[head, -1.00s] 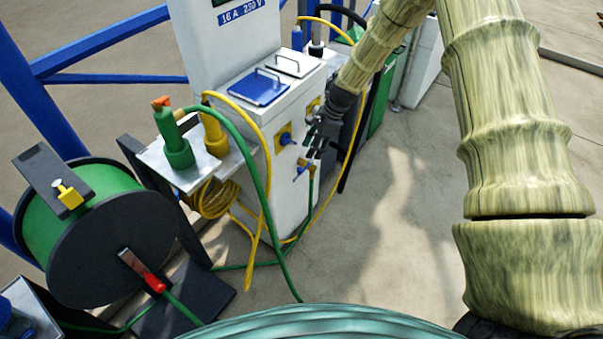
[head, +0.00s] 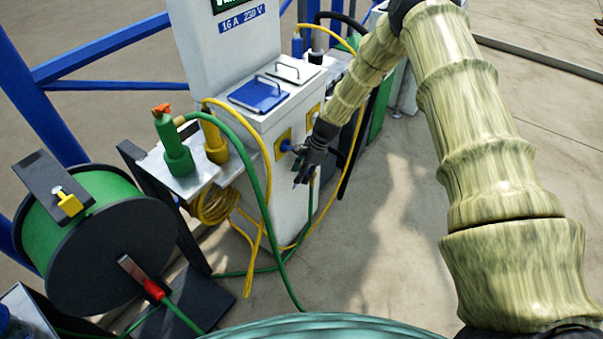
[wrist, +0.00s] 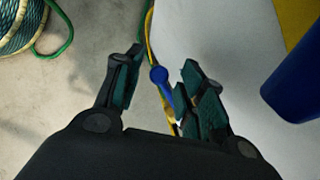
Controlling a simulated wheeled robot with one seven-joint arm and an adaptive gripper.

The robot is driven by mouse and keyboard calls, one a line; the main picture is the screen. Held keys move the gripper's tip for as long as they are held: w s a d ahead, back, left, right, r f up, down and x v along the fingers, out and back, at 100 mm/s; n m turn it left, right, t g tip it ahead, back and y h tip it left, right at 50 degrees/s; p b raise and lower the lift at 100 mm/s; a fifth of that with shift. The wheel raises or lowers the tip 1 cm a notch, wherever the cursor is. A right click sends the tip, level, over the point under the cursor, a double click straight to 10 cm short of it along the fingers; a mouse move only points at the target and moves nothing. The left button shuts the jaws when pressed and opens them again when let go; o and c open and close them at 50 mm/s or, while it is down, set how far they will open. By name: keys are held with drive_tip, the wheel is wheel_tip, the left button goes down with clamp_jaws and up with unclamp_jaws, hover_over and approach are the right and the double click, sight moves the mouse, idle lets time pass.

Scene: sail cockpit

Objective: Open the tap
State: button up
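The tap shows in the wrist view as a blue lever handle (wrist: 160,76) with some brass partly visible below it. The lever lies between the two fingers of my gripper (wrist: 160,85), closer to the right finger. My gripper is open, with a clear gap on the left of the lever; I cannot tell whether the right finger touches it. In the head view my gripper (head: 305,178) points down at the front of the white service pedestal (head: 285,195) and hides most of the tap. A green hose hangs below.
A blue plug (head: 287,146) sits in a yellow-framed socket just above my gripper; a large blue shape (wrist: 295,85) is near it at the wrist view's right. A yellow cable (head: 268,165) loops beside. A hose reel (head: 100,235) stands left. Floor at right is clear.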

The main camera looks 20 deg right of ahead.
drive_tip(key=shift+f, duration=0.15)
clamp_jaws()
